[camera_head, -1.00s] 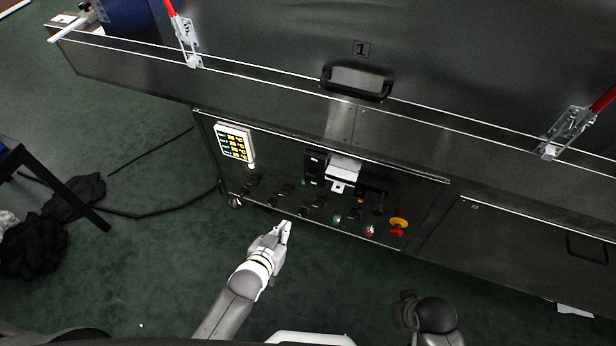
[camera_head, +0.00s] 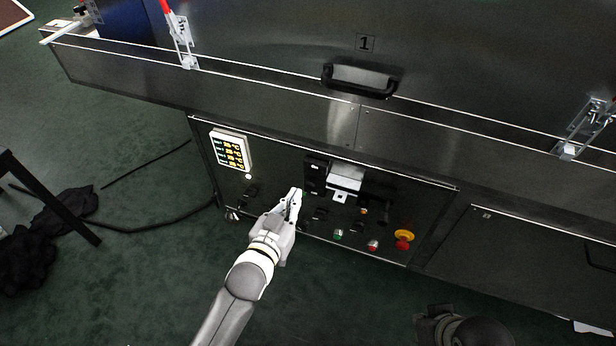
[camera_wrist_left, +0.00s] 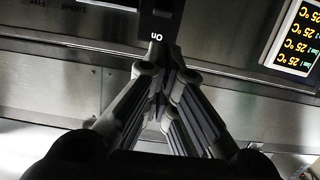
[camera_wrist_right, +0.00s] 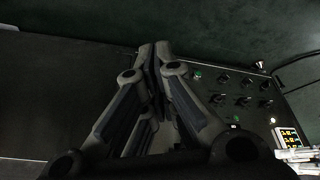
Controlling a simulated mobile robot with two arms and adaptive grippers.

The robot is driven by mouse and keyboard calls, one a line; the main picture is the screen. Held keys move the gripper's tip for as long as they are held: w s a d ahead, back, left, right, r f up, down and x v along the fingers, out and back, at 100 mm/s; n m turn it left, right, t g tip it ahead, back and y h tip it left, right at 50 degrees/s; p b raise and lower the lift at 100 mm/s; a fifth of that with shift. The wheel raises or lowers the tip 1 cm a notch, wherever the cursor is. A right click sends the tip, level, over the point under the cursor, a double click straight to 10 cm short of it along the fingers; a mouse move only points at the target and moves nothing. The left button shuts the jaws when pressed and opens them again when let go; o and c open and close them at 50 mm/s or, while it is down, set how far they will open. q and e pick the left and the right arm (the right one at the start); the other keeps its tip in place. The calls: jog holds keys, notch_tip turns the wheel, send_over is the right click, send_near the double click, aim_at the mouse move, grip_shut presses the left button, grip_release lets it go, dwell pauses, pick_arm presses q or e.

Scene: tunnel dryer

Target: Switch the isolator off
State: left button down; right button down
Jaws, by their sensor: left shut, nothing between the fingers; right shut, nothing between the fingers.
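A black switch block (camera_head: 314,176) with small white labels sits on the dark control panel and appears to be the isolator. In the left wrist view a black part marked "On" (camera_wrist_left: 157,24), seen upside down, lies just ahead of the fingertips. My left gripper (camera_head: 294,193) is shut and empty, just left of and below the block. Its closed fingers also show in the left wrist view (camera_wrist_left: 162,72). I cannot tell whether they touch it. My right gripper (camera_wrist_right: 152,50) is shut and empty, away from the block.
A metal bracket (camera_head: 346,180) is right of the block. Several dark knobs, a green button (camera_head: 338,234), a red button (camera_head: 373,245) and a red-yellow mushroom knob (camera_head: 404,237) line the panel's lower part. A lit temperature display (camera_head: 229,149) is at left. A handle (camera_head: 358,81) juts out above.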

aim_at(313, 168)
pick_arm(q)
jog(key=shift+w, duration=0.1)
